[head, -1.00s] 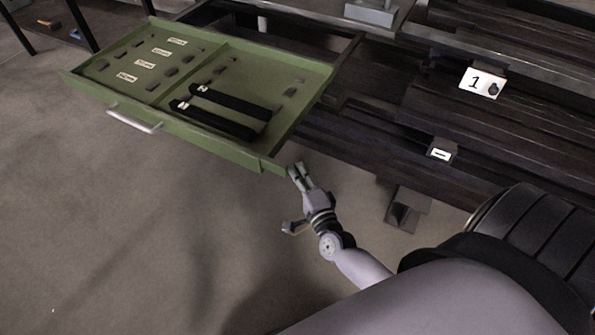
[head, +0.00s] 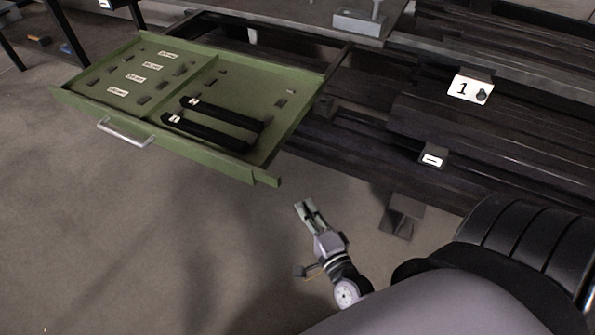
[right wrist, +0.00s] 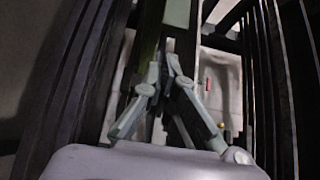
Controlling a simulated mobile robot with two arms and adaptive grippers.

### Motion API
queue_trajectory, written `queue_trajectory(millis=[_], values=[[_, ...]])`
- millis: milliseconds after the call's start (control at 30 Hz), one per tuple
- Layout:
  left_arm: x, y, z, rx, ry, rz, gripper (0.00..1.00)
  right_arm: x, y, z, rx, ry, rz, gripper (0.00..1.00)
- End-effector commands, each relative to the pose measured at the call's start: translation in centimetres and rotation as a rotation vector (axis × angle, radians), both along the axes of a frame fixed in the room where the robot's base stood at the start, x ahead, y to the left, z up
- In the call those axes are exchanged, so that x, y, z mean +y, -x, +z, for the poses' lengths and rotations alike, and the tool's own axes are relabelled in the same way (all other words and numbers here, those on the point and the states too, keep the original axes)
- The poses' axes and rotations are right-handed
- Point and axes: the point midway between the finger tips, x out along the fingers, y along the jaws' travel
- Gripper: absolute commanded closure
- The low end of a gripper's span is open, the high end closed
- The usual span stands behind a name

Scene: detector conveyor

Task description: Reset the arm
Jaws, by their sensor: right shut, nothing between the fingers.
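My right gripper (head: 306,210) is shut and empty in the head view. It hangs over the floor, below and right of the near right corner of the green drawer (head: 262,180), with a gap between them. In the right wrist view its fingers (right wrist: 170,62) meet with nothing held between them. My left gripper is in neither view.
The open drawer has a metal handle (head: 124,134) and holds two black bars (head: 205,133) and several small labelled slots. The floor (head: 150,240) in front is clear.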

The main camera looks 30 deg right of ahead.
Motion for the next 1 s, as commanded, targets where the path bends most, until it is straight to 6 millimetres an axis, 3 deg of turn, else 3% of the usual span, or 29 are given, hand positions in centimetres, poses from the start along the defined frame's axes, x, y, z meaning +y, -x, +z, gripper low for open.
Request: queue_trajectory(millis=[200,467,567,667,767,867,1000], values=[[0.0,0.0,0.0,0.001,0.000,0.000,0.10,0.4,2.6,0.0,0.000,0.001,0.000,1.00],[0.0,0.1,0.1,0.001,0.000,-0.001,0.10,0.5,3.0,-0.1,0.004,0.005,0.002,1.00],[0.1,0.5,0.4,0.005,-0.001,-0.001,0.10,1.0,3.0,-1.3,0.053,0.063,0.027,1.00],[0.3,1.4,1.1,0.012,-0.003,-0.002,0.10,2.1,3.5,-4.7,0.181,0.211,0.099,1.00],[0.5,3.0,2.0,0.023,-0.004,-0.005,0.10,3.5,5.3,-10.1,0.370,0.429,0.230,1.00],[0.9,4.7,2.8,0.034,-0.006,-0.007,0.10,4.6,8.6,-15.8,0.570,0.663,0.405,1.00],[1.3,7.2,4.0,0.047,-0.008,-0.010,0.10,5.2,15.6,-22.5,0.825,0.951,0.704,1.00]])
